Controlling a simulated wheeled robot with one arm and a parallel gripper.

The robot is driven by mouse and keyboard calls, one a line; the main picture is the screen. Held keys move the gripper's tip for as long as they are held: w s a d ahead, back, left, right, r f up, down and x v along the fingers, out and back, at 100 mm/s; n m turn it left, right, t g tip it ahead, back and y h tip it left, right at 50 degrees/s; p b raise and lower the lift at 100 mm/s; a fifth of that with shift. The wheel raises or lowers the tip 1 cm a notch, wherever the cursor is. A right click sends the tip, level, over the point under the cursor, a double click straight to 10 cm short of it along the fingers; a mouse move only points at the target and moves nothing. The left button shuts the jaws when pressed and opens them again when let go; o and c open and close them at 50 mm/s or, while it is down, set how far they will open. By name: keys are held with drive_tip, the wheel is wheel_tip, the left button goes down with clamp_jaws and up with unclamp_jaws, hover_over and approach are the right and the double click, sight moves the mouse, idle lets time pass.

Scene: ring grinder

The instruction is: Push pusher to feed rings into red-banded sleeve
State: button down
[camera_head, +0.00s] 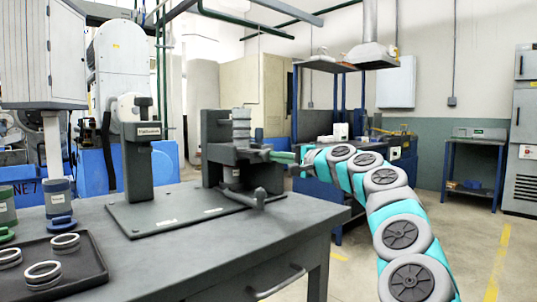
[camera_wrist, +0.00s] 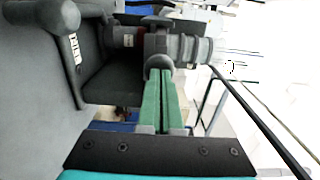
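A dark grey fixture (camera_head: 212,160) stands on a plate on the bench in the head view. A stack of grey rings (camera_head: 241,128) rises from its top; the stack also shows in the wrist view (camera_wrist: 187,49). A small reddish mark (camera_wrist: 128,41) shows on a dark cylinder left of the stack in the wrist view; I cannot tell if it is the sleeve's band. A rounded grey knob (camera_wrist: 158,63), perhaps the pusher's end, is at my fingertips. My gripper (camera_wrist: 160,78) has its green fingers together, tips at the knob, touching or nearly so. It reaches the fixture from the right (camera_head: 282,157).
A dark tray (camera_head: 88,275) with several loose rings lies at the bench's front left. A labelled upright post (camera_head: 138,165) stands on the plate. A lever handle (camera_head: 262,198) sticks out at the fixture's front. Floor right of the bench (camera_head: 470,260) is clear.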

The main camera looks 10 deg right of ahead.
sight(267, 156)
drive_tip(key=shift+p+x, duration=2.1)
drive_tip(key=shift+x, duration=0.5)
drive_tip(key=shift+s+f, duration=0.1)
drive_tip(key=shift+s+b, duration=0.1)
drive_tip(key=shift+b, duration=0.2)
drive_tip(key=shift+s+d+f, duration=0.1)
drive_tip(key=shift+s+d, duration=0.1)
drive_tip(key=shift+b+v, duration=1.45)
drive_tip(key=shift+v, duration=1.45)
drive_tip(key=shift+b+v, duration=0.55)
drive_tip(key=shift+v, duration=2)
